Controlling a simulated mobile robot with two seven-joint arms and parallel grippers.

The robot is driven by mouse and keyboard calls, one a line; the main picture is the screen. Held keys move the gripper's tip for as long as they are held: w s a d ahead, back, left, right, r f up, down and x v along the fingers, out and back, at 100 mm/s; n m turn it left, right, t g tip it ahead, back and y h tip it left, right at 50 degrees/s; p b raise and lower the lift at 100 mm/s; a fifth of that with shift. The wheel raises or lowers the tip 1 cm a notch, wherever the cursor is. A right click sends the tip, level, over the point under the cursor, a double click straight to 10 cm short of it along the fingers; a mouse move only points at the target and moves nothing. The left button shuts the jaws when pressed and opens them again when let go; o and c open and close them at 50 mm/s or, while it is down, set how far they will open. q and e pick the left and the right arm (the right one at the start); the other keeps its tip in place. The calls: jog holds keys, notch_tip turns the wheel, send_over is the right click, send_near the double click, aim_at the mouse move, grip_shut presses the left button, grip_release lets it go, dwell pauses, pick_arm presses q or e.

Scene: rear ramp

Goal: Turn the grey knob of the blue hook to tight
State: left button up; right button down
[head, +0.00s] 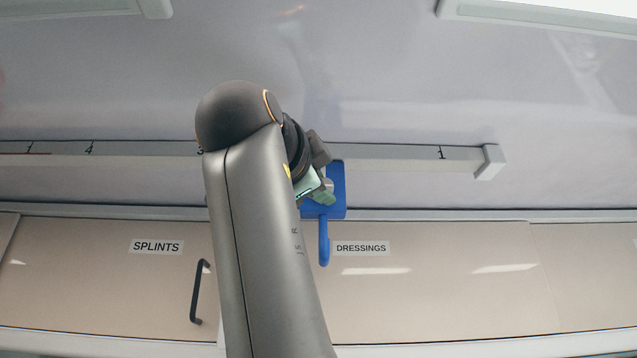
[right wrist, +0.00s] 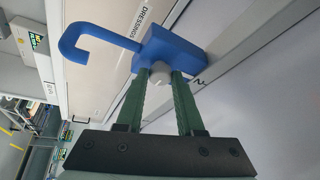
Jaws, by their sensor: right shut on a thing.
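The blue hook (head: 337,190) sits on the light rail, its curved arm hanging down over the cabinet front. In the right wrist view the blue hook (right wrist: 175,52) shows its block and curved end, with the round grey knob (right wrist: 160,74) on its face. My right gripper (right wrist: 160,80) is shut on the grey knob, one green finger on each side. In the head view my right arm covers part of the hook, and the right gripper (head: 322,195) is at the hook's left side. I see no tight or loose marking on the knob. My left gripper is not in view.
The numbered rail (head: 400,158) runs across the wall and ends in a block (head: 489,162) at the right. Below are cabinet doors labelled SPLINTS (head: 157,247) and DRESSINGS (head: 361,248), with a black handle (head: 198,292) sticking out.

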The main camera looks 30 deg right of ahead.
jog(key=c, duration=0.5)
grip_release()
jog(key=shift+c, duration=0.2)
jog(key=b+v, duration=0.1)
jog(key=v, duration=0.6)
jog(key=shift+s+a, duration=0.2)
jog(key=shift+s, duration=0.05)
